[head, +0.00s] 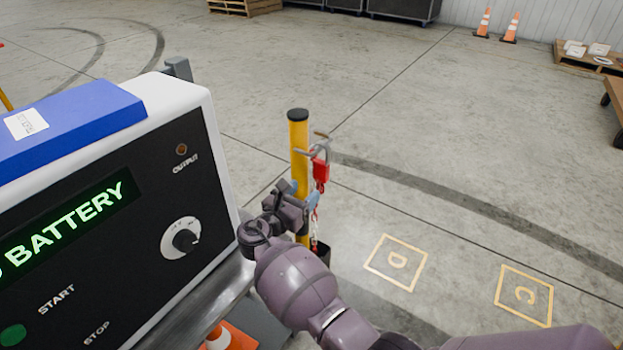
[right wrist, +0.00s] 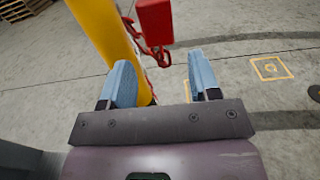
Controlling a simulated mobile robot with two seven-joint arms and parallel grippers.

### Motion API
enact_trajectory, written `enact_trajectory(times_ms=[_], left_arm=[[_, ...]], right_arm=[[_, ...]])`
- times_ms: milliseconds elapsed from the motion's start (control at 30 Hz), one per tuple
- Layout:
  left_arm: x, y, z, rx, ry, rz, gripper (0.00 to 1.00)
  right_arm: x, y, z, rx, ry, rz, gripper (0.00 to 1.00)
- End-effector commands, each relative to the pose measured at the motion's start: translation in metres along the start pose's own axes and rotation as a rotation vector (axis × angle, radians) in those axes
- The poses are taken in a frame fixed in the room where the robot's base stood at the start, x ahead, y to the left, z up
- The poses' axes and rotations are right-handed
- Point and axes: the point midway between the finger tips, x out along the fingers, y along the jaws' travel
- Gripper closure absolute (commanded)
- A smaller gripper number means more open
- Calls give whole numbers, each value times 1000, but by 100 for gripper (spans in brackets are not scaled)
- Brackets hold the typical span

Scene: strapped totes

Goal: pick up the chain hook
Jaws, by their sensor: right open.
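A yellow post (head: 299,150) with a black cap stands on the floor. A red block (head: 321,172) hangs from a grey bracket (head: 318,150) on the post, with a red and pale chain (head: 316,228) below it. In the right wrist view the red block (right wrist: 155,20) is at the top, and the red chain hook (right wrist: 158,55) shows under it. My right gripper (right wrist: 160,72) is open and empty, its blue fingers spread. The post is close to the left finger; the hook lies ahead between the fingers, and I cannot tell whether they touch.
A machine with a battery display (head: 85,225) fills the left, close to my right arm. A blue box (head: 75,122) lies on it. Floor squares marked D (head: 396,262) and C (head: 524,295) lie on open floor at right.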

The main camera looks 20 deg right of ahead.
Motion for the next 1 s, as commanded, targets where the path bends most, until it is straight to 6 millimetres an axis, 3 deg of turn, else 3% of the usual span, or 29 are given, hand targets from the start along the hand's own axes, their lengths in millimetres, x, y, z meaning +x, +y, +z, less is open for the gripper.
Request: enact_trajectory(times_ms=[400, 667, 1000], left_arm=[[6, 3, 4, 1, -5, 6, 100], [7, 3, 6, 1, -7, 7, 100], [10, 4, 16, 18, -22, 8, 100]], right_arm=[[48, 0, -1, -4, -2, -1, 44], [64, 1, 0, -2, -2, 0, 44], [105, 2, -1, -4, 0, -1, 44]])
